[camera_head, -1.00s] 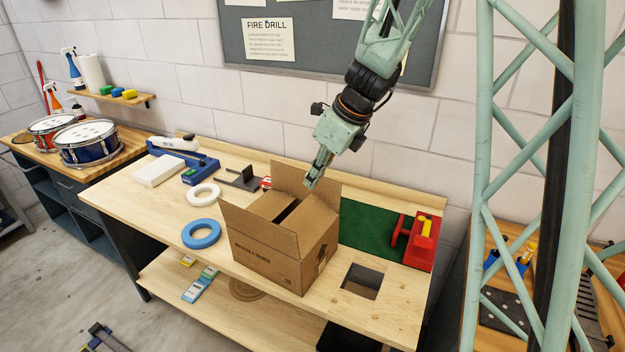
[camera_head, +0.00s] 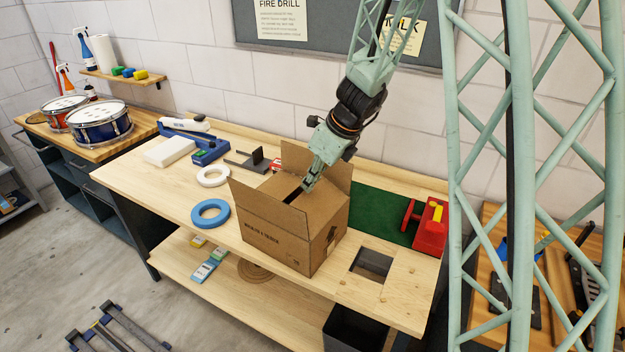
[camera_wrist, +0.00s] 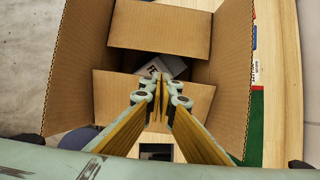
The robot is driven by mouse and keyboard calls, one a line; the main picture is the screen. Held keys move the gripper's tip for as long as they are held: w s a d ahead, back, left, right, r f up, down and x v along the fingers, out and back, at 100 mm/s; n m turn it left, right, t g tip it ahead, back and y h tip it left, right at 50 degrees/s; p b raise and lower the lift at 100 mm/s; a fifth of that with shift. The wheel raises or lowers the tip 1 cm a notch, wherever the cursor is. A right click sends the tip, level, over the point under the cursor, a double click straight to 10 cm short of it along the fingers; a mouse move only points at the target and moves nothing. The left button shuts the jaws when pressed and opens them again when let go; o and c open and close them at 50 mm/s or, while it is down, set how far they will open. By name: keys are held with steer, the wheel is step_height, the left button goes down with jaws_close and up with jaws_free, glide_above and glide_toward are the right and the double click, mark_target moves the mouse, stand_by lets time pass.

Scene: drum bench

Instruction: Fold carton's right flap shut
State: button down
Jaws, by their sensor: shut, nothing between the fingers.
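The open cardboard carton (camera_head: 275,237) stands on the bench. Its right flap (camera_head: 325,203) leans inward over the opening; its exact angle is hard to tell. It also shows at the bottom of the wrist view (camera_wrist: 110,92). The left flap (camera_wrist: 160,28) is folded inward too. The front flap (camera_head: 262,208) and back flap (camera_head: 318,168) stand up. My gripper (camera_head: 306,188) is shut and empty, its tips (camera_wrist: 159,78) at the right flap's inner edge; contact cannot be told. A white printed item (camera_wrist: 176,66) shows inside through the gap.
A blue tape ring (camera_head: 210,213) and a white ring (camera_head: 213,175) lie left of the carton. A green mat (camera_head: 383,213) and a red fixture (camera_head: 430,228) are to its right. A square hole (camera_head: 372,263) opens in the bench at front right.

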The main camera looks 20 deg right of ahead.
steer(key=shift+w+a+f, duration=0.15)
steer(key=shift+f, duration=0.35)
steer(key=shift+w+p, duration=0.1)
steer(key=shift+p, duration=0.7)
